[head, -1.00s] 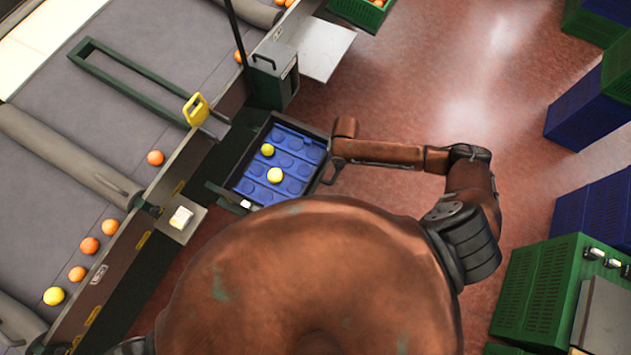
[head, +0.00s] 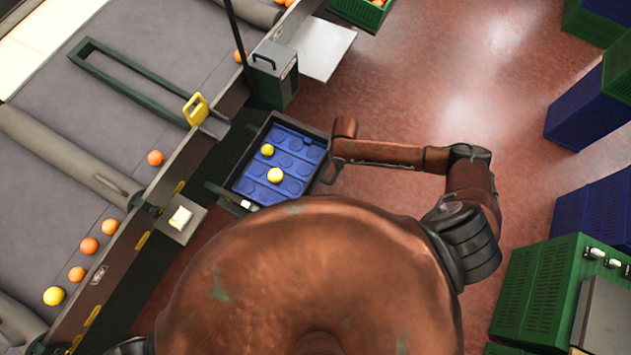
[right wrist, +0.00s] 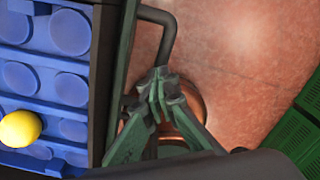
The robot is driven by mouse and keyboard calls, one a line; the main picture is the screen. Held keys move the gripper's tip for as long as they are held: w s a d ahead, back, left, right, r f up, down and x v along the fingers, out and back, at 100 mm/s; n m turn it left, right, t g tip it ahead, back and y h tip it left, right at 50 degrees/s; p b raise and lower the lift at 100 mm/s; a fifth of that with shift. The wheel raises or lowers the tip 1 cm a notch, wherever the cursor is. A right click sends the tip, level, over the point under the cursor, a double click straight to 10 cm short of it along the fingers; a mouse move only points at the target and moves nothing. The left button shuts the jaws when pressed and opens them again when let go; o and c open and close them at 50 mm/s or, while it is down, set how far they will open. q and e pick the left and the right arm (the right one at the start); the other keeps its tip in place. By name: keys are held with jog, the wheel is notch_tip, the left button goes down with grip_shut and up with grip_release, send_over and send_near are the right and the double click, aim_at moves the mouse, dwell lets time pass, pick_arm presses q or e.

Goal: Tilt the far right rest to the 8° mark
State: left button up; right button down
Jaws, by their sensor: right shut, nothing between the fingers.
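A dark-framed tray (head: 318,133) with a blue dimpled liner, which looks like the rest, sits beside the conveyor line in the head view. Two yellow fruits, one (head: 267,150) behind the other (head: 275,175), lie on the liner. A dark bar handle (right wrist: 168,42) sticks out from the tray's right side. My right gripper (right wrist: 161,84) is shut and empty at the near part of this handle; I cannot tell whether it touches. I cannot read any angle mark. My left gripper is not in view.
A grey conveyor (head: 120,120) with oranges runs along the left. A green box (head: 272,75) stands just behind the tray. Green crates (head: 545,290) and blue crates (head: 590,110) stand at the right. The red floor (head: 450,60) between is clear.

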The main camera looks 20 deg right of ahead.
jog(key=shift+f+b, duration=1.15)
jog(key=shift+f, duration=0.95)
dwell(1.6)
jog(key=shift+r, duration=0.15)
notch_tip(320, 180, up, 9)
jog(key=p, duration=0.8)
jog(key=shift+p, duration=0.35)
